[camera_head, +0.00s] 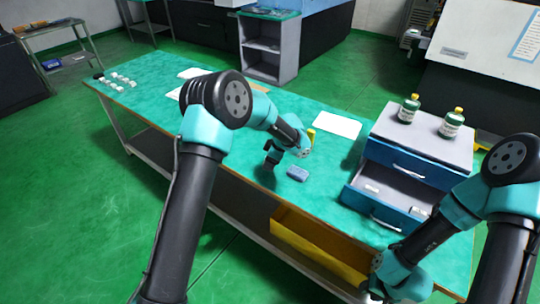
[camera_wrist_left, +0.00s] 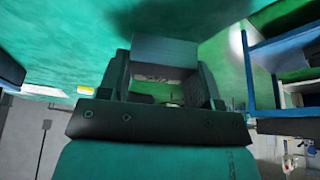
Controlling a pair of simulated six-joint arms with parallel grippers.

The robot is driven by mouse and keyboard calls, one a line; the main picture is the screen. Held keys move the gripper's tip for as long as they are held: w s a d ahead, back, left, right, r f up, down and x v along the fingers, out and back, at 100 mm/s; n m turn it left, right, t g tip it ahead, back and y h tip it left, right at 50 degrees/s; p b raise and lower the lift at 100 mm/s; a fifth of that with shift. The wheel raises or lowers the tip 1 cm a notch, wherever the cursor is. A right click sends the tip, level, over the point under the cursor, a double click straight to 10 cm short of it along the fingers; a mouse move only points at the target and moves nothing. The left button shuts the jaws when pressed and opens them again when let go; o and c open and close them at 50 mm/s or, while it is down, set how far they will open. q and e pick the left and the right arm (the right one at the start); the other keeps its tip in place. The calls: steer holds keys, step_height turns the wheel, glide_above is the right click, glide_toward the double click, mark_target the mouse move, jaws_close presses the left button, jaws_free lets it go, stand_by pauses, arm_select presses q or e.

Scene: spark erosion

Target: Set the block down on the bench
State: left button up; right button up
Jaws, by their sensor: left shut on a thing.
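The block (camera_head: 297,173) is small and blue-grey, and shows by the end of my left arm, above or on the green bench (camera_head: 235,108). In the left wrist view the block (camera_wrist_left: 165,50) sits between the dark fingers of my left gripper (camera_wrist_left: 168,82), which is shut on it. Its lower part is hidden by the gripper. I cannot tell whether the block touches the bench. My right gripper (camera_head: 385,288) is low at the lower right, in front of the bench edge; its fingers are too unclear to read.
A drawer unit (camera_head: 418,150) with an open drawer (camera_head: 385,205) stands at the right, two green bottles (camera_head: 408,108) on top. A white sheet (camera_head: 337,124) lies behind the block. Small pale pieces (camera_head: 118,82) lie at the far left. A yellow bin (camera_head: 320,245) is below the front edge.

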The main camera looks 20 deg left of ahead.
arm_select(q)
steer(key=shift+w+a+f, duration=0.1)
steer(key=shift+w+a, duration=0.2)
steer(key=shift+w, duration=0.7)
steer(key=shift+w+a+f, duration=0.1)
steer(key=shift+w+a, duration=0.15)
steer(key=shift+w, duration=0.75)
steer(key=shift+w+a+f, duration=0.1)
steer(key=shift+w+a, duration=0.2)
steer(key=shift+w, duration=0.7)
steer(key=shift+w, duration=0.25)
steer(key=shift+f, duration=1.75)
steer(key=o, duration=1.3)
steer(key=shift+f, duration=0.15)
steer(key=shift+c, duration=0.2)
steer(key=v, duration=1.2)
